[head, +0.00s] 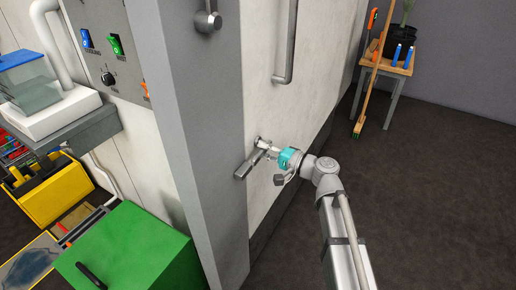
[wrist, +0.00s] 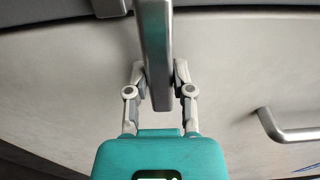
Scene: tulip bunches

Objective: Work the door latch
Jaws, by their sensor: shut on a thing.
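The door latch is a grey metal lever (head: 248,166) low on the pale door (head: 287,110), near the grey frame. It slants down and to the left in the head view. My gripper (head: 268,151), with its teal body, meets the lever from the right. In the wrist view the lever (wrist: 155,45) runs down from the top between the two fingertips. My gripper (wrist: 160,78) is shut on it, one finger on each side. The lever's mount is partly cut off at the top of the wrist view.
A green box (head: 130,250) and a yellow bin (head: 55,195) are at left. A broom (head: 370,80) leans by a stool (head: 390,68). The dark floor at right is clear.

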